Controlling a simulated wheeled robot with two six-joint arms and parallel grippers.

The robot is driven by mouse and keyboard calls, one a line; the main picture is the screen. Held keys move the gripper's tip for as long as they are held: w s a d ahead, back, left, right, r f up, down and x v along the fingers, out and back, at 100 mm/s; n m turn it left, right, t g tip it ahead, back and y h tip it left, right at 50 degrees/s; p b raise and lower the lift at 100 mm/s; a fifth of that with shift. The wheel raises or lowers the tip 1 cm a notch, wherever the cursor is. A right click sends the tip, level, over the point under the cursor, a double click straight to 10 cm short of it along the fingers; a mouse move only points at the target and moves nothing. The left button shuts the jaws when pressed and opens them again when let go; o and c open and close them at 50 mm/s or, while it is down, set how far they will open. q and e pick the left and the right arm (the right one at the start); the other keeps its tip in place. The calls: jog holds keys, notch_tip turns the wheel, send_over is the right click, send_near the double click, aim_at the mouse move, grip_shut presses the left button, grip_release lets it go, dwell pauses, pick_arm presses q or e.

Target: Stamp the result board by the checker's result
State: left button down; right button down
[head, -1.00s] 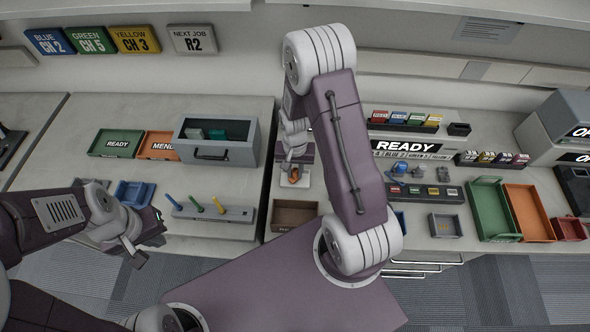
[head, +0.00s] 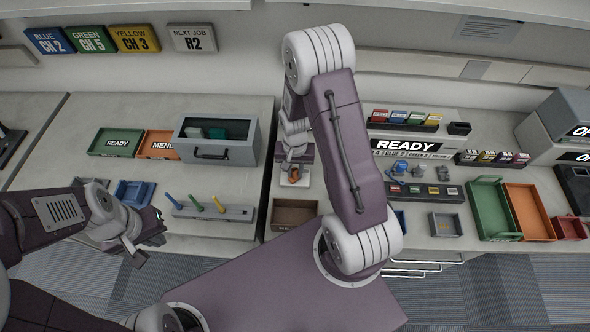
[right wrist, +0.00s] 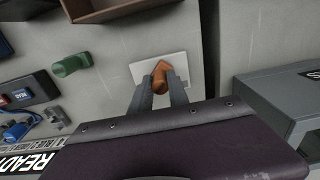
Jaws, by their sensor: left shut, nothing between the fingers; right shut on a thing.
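My right gripper (right wrist: 163,95) is shut on an orange-brown stamp (right wrist: 160,79), held over a white board (right wrist: 176,62); whether they touch I cannot tell. In the head view the stamp (head: 294,175) and the white board (head: 303,182) show below my right arm, which partly hides them. No mark shows on the bare part of the board. A green stamp-like piece (right wrist: 70,64) lies to the left in the right wrist view. My left gripper (head: 150,247) is shut and empty, near the left counter's front edge. A display (head: 405,146) reads READY; I cannot tell which device is the checker.
A brown open bin (head: 295,214) stands just in front of the white board. A rack with colored pegs (head: 235,214) is near my left gripper. Green and orange trays (head: 530,213) stand at the right.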

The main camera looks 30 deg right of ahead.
aim_at(295, 171)
jog(key=shift+s, duration=0.1)
dwell(0.3)
notch_tip(295, 171, up, 7)
jog(key=p, duration=0.6)
jog(key=shift+p, duration=0.3)
